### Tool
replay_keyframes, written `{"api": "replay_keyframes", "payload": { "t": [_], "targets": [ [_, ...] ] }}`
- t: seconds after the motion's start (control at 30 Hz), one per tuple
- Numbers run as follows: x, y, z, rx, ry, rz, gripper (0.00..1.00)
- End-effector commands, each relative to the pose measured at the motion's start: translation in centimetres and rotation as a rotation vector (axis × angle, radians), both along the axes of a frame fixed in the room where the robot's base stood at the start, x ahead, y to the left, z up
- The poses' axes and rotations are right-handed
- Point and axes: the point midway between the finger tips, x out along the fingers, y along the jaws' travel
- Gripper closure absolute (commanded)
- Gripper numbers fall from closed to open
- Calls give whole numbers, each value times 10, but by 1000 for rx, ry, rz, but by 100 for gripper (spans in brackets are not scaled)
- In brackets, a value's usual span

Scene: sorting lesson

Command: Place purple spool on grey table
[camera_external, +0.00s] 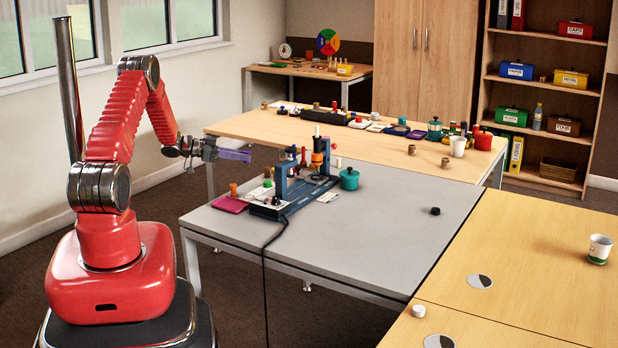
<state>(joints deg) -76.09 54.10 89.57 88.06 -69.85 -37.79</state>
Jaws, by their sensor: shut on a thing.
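My gripper (213,149) is at the end of my red arm, to the left of the grey table (385,225) and raised above it in the picture. It is shut on a purple thing, which I take to be the purple spool (236,155). The spool sticks out to the right from the jaws, lying roughly level. It is small here, and the jaws hide its near end. The grey table has a wide bare area at its middle and right.
A blue device (296,187) with posts and a cable stands on the grey table's left part. A magenta pad (230,204) lies to its left, a teal pot (349,179) to its right. A black cap (435,211) lies near the right edge. Wooden tables (540,240) adjoin.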

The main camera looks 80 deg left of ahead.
Motion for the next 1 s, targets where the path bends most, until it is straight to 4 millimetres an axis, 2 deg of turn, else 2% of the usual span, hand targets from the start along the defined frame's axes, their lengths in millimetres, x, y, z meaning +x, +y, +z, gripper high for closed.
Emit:
{"api": "replay_keyframes", "payload": {
  "t": [0.4,0.83,1.0],
  "targets": [
    [0,0,-56,-2,0,1,100],
    [0,0,-63,-1,0,0,100],
    [0,-1,-79,-4,1,1,100]
  ]
}}
